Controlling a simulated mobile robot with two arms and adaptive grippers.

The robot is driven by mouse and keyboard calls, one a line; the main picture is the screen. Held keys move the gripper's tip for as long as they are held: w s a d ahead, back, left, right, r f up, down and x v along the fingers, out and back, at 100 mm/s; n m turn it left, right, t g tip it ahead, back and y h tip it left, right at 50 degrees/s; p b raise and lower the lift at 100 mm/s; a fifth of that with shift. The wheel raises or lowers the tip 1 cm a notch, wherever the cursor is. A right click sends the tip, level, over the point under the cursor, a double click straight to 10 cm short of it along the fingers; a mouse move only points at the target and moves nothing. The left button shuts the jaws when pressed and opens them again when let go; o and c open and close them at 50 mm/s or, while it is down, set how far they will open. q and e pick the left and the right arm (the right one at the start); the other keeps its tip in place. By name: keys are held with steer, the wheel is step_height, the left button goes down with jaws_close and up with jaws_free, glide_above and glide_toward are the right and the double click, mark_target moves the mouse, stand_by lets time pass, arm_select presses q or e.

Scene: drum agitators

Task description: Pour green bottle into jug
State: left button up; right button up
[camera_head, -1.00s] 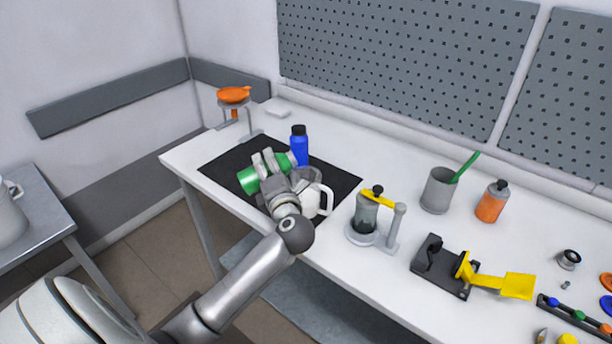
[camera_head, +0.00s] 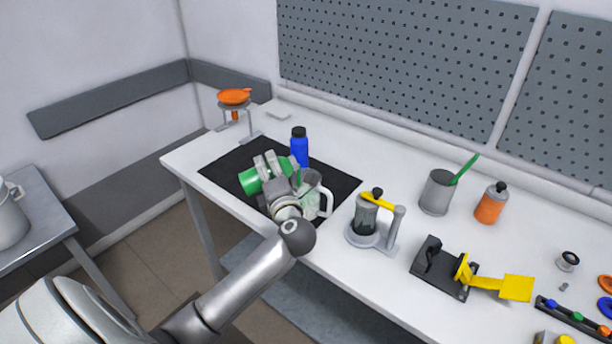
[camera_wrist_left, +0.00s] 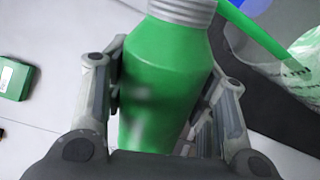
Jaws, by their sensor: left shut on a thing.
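My left gripper (camera_head: 269,165) is shut around the green bottle (camera_head: 250,181) and holds it on its side above the black mat (camera_head: 222,168). In the left wrist view the bottle (camera_wrist_left: 165,80) lies between the fingers, its grey threaded neck uncapped at the top edge. A green stream (camera_wrist_left: 252,32) runs from near the neck toward the clear jug (camera_wrist_left: 312,65). In the head view the jug (camera_head: 311,203) stands on the mat just right of the gripper, with pale green inside. The gripper partly hides the jug and bottle. My right gripper is not in view.
A blue bottle (camera_head: 299,147) stands behind the gripper on the mat. A grey device with a yellow handle (camera_head: 376,202) stands right of the jug. An orange dish on a stand (camera_head: 234,97) is at the back left. The mat's left part is clear.

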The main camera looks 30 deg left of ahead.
arm_select(q)
steer(key=shift+w+d+r+m+p, duration=0.25)
steer(key=shift+r+p, duration=0.3)
steer(key=shift+p, duration=0.45)
steer(key=shift+w+r+m+p, duration=0.1)
steer(key=shift+r+m+p, duration=0.35)
steer(key=shift+p, duration=0.55)
steer(key=shift+p, duration=0.5)
stand_by(0.8)
steer(key=shift+f, duration=0.15)
